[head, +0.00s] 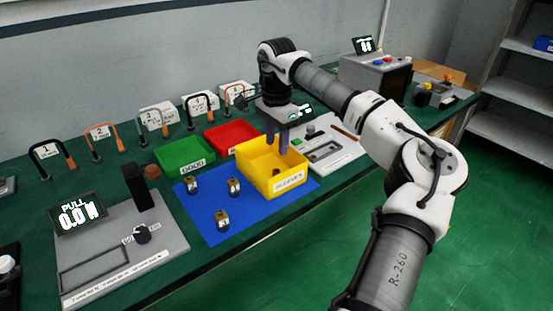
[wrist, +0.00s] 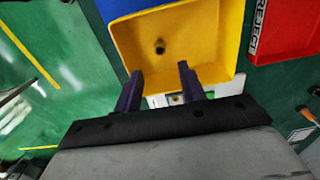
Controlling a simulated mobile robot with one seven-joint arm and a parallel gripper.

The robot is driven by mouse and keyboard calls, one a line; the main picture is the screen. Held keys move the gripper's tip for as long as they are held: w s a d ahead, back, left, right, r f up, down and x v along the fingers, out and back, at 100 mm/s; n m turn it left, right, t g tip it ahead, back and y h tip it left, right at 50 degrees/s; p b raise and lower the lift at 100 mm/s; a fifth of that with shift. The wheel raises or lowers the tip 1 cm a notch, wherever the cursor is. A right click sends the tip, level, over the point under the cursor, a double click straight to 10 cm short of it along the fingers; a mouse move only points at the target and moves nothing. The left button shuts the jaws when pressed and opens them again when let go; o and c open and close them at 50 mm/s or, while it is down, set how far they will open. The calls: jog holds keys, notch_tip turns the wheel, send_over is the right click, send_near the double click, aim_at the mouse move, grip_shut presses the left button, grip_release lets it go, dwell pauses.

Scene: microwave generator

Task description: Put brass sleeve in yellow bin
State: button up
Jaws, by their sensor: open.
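The yellow bin (head: 257,180) stands on the blue mat (head: 262,212), its front label hard to read. My gripper (head: 277,149) is over the bin, fingers pointing down, open and empty. In the wrist view the yellow bin (wrist: 200,40) lies beyond my open fingers (wrist: 160,72). A small dark and brass-coloured piece (wrist: 160,46) rests on the bin floor, apart from the fingers.
A green bin (head: 185,155) and a red bin (head: 230,137) stand behind the mat. A pull-force fixture (head: 130,245) with a display is at the left. A light panel (head: 325,150) lies right of the yellow bin. Several hooked stands line the back.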

jog(key=shift+r, duration=1.55)
